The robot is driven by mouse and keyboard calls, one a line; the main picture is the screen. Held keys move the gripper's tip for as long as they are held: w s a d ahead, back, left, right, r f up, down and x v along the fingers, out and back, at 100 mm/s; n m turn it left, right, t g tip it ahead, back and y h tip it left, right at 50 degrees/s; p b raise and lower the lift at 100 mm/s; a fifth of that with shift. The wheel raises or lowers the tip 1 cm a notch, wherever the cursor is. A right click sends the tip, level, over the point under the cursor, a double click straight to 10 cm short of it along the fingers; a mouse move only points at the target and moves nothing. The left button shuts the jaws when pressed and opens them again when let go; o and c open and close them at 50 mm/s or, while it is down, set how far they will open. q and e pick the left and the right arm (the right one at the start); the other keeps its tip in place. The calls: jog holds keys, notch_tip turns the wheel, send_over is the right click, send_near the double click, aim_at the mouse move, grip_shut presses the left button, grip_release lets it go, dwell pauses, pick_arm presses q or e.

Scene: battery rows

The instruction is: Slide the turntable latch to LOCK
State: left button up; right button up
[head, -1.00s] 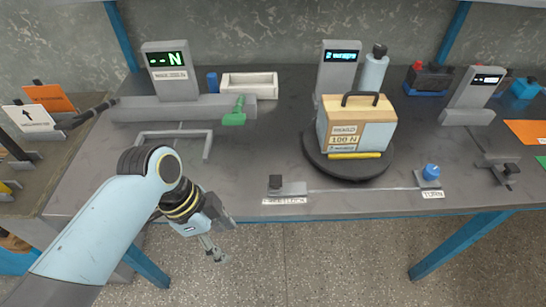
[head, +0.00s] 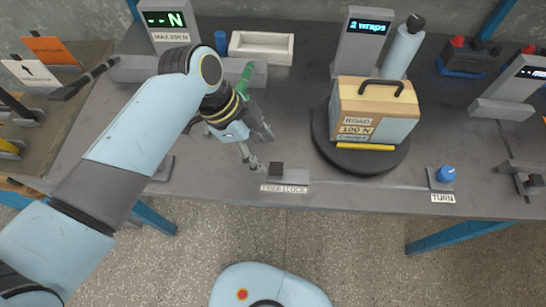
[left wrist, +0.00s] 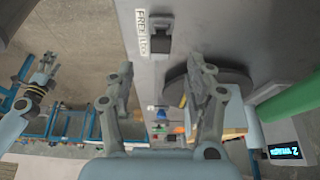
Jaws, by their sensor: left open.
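The turntable latch is a dark knob (head: 276,169) on a small grey plate at the front edge of the bench, above a FREE | LOCK label (head: 284,188). The knob sits at the left, FREE side of its plate. It also shows in the left wrist view (left wrist: 158,43), ahead of the fingers. My left gripper (head: 261,150) is open and empty, just left of and above the knob; contact is not visible. The black turntable (head: 326,148) carries a wooden box (head: 390,130). My right gripper (left wrist: 47,66) shows small in the left wrist view.
A blue TURN knob (head: 446,174) stands to the right along the front edge. A green handle (head: 246,75) is behind my left gripper. A bottle (head: 402,50) and a display (head: 362,42) stand behind the turntable. The bench front between latch and TURN knob is mostly clear.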

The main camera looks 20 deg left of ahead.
aim_at(275, 168)
pick_arm(q)
jog(key=x, duration=0.6)
jog(key=shift+w+d, duration=0.1)
jog(key=shift+d+f, duration=0.15)
jog(key=shift+f, duration=0.2)
jog(key=shift+c, duration=1.3)
grip_shut()
pick_arm(e)
jog(key=shift+w+d+f, duration=0.1)
jog(key=shift+w+d, duration=0.15)
jog(key=shift+w, duration=0.4)
